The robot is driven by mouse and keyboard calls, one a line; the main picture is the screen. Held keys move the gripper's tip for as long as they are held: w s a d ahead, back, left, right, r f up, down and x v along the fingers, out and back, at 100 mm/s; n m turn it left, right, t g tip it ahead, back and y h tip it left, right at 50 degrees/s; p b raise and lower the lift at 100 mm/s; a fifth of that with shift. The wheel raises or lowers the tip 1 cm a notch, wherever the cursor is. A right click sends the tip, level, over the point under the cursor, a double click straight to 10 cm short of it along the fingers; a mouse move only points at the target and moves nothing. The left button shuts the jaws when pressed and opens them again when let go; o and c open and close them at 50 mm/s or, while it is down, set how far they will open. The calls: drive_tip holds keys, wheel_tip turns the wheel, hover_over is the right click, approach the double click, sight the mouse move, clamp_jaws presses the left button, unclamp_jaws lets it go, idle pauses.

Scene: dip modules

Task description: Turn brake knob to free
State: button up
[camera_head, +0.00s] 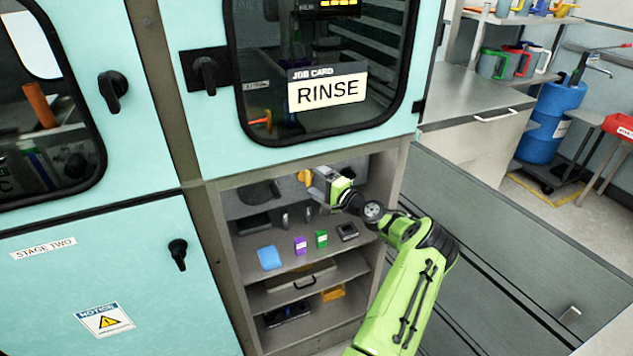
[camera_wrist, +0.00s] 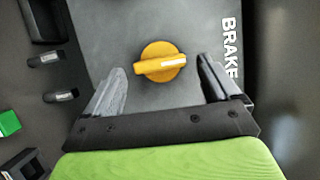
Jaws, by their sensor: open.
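The brake knob (camera_wrist: 160,62) is a round yellow knob with a raised grip bar and a white pointer mark. In the wrist view its bar lies nearly level, with the white mark toward the right, beside the word BRAKE (camera_wrist: 230,47) on the grey panel. My gripper (camera_wrist: 162,82) is open, its two fingers on either side of the knob and apart from it. In the head view my gripper (camera_head: 322,180) reaches into the open bay, and a yellow part of the knob (camera_head: 304,177) shows just left of it. I see no "free" label.
The bay shelf (camera_head: 285,248) holds a blue item (camera_head: 269,257), a purple box (camera_head: 300,245) and a green box (camera_head: 321,238). Two small levers (camera_wrist: 60,96) stand left of the knob in the wrist view. The bay's side walls and the cabinet above enclose my gripper.

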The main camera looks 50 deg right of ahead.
drive_tip(key=s+a+p, duration=0.1)
drive_tip(key=s+a, duration=0.1)
drive_tip(key=s, duration=1.3)
drive_tip(key=shift+s+a+p, duration=0.15)
drive_tip(key=shift+s+p, duration=0.15)
drive_tip(key=shift+p, duration=0.1)
